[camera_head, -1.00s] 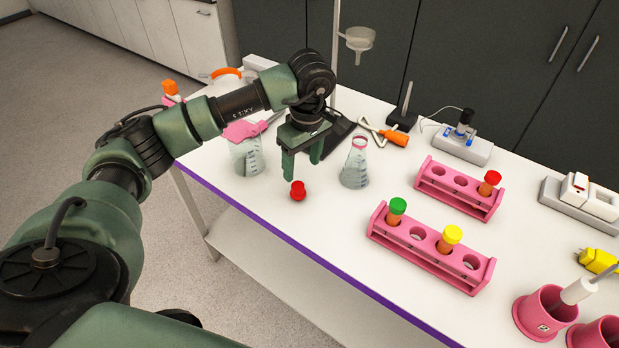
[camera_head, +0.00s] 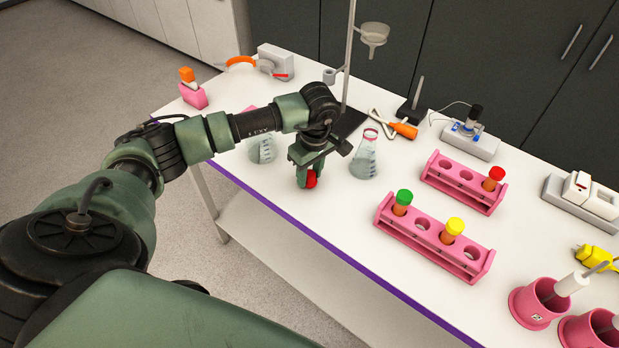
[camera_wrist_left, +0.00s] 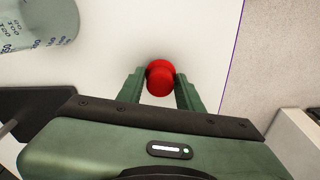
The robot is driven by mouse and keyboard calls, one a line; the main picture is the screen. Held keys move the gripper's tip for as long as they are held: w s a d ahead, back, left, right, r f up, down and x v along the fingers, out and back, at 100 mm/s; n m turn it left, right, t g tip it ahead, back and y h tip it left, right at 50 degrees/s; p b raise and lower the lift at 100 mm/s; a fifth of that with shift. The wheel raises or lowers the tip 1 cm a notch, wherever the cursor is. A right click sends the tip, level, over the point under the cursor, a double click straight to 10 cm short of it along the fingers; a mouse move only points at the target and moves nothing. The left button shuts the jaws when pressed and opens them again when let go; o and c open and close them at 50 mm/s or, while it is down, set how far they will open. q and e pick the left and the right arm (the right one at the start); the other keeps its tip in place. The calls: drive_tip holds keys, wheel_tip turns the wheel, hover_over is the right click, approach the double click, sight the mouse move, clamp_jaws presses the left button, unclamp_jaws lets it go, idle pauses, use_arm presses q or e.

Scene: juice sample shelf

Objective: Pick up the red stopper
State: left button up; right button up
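The red stopper (camera_head: 311,179) is near the table's front edge. In the left wrist view it (camera_wrist_left: 160,78) sits between the two fingertips of my left gripper (camera_wrist_left: 161,82). In the head view my left gripper (camera_head: 309,176) points down over it, and the fingers and wrist partly hide it. The fingers are very close on both sides of the stopper. I cannot tell whether they press on it, or whether it is lifted. My right gripper is in neither view.
An Erlenmeyer flask (camera_head: 365,157) stands close to the right of the gripper, and a beaker (camera_head: 262,150) is behind the arm. Pink racks (camera_head: 430,238) (camera_head: 462,188) with capped tubes stand further right. The white table (camera_head: 340,205) is clear just in front of the flask.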

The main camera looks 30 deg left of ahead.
use_arm(q)
clamp_jaws()
drive_tip(key=shift+r, duration=0.1)
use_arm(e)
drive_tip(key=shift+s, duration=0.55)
use_arm(q)
drive_tip(key=shift+r, duration=0.1)
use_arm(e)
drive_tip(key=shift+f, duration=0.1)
